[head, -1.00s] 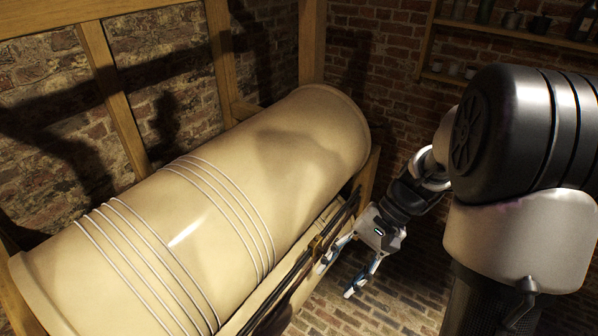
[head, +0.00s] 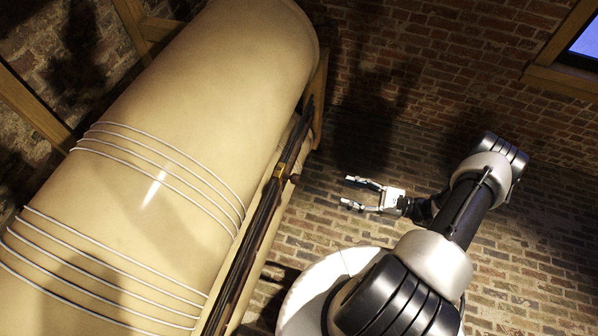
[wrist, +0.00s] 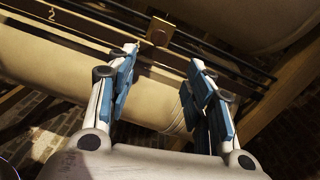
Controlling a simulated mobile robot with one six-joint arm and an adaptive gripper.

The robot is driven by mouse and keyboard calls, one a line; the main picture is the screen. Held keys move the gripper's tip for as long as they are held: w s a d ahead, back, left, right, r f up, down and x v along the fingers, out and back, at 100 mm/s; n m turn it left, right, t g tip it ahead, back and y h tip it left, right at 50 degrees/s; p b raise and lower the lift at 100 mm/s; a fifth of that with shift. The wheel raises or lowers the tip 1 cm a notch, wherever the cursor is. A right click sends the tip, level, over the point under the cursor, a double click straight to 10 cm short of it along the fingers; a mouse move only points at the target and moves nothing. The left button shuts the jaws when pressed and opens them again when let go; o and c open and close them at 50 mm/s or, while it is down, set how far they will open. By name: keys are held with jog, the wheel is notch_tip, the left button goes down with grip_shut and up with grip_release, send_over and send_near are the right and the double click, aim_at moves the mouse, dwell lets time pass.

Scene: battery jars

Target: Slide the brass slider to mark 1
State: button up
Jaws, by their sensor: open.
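The brass slider (head: 279,170) sits on the dark rails (head: 250,235) along the side of the big cream cylinder in the head view. In the wrist view the brass slider (wrist: 160,32) is a small square block on the rails, just beyond my fingertips. A mark "2" (wrist: 52,14) shows on the dark strip to its left; I cannot make out mark 1. My gripper (head: 347,192) is open and empty, clear of the rails to their right, fingers pointing left at them. In the wrist view the open gripper (wrist: 166,57) has its blue-padded fingers on either side below the slider.
The cream cylinder (head: 200,95), wound with several pale wires (head: 165,165), fills the left of the head view. Wooden posts (head: 35,110) stand by the brick wall. The brick floor (head: 330,230) between the rails and my gripper is clear.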

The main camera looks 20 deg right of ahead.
aim_at(296, 180)
jog(key=x, duration=1.7)
jog(key=shift+a, duration=0.2)
grip_shut()
